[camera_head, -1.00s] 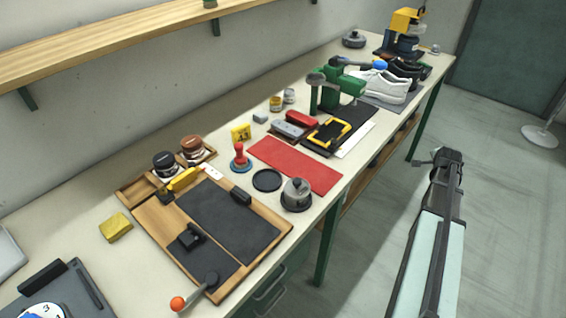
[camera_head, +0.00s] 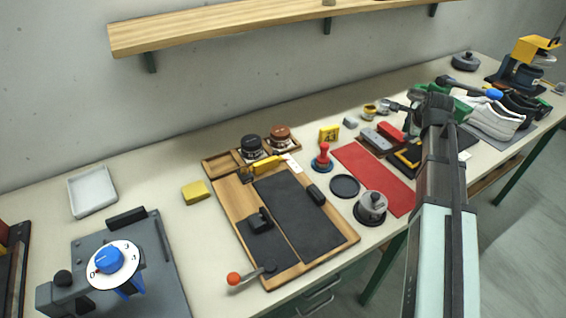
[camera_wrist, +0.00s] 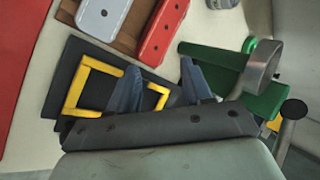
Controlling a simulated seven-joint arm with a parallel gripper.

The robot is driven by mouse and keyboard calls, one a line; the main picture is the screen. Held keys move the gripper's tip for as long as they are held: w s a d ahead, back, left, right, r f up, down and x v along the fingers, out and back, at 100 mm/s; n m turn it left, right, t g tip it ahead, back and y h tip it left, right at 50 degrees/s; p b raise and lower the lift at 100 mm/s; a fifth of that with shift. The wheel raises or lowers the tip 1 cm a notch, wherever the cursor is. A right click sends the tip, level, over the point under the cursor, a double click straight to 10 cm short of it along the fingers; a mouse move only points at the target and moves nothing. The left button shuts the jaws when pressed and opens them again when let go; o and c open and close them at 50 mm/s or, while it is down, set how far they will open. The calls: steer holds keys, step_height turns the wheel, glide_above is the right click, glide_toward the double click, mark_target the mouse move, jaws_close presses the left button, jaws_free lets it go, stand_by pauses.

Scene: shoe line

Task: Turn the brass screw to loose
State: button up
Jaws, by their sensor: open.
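I cannot make out a brass screw for certain in either view. My gripper shows in the wrist view (camera_wrist: 161,85), with its two blue-grey fingers apart and nothing seen held between them. They are over a black board (camera_wrist: 62,80) with a yellow frame (camera_wrist: 93,68). A green tool (camera_wrist: 225,68) with a grey metal cylinder is right of the fingers. In the head view my arm's end covers part of this green tool (camera_head: 462,110), and the fingertips cannot be told apart there.
A red mat (camera_head: 372,175), a grey lidded pot (camera_head: 370,207) and a wooden board (camera_head: 232,198) lie left of my arm. White shoes (camera_head: 493,120) stand to its right. A dial device (camera_head: 112,262) is at the front left. A wall shelf (camera_head: 230,25) runs above.

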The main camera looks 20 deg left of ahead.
steer(key=s+a+r+n+g, duration=0.1)
steer(key=s+a+r+g, duration=0.1)
steer(key=a, duration=1.1)
steer(key=n+g+h, duration=0.1)
steer(key=n+g, duration=0.4)
steer(key=g, duration=0.1)
glide_toward(244, 170)
step_height(244, 170, down, 8)
steer(key=shift+s+f, duration=0.1)
steer(key=shift+c, duration=0.3)
jaws_close()
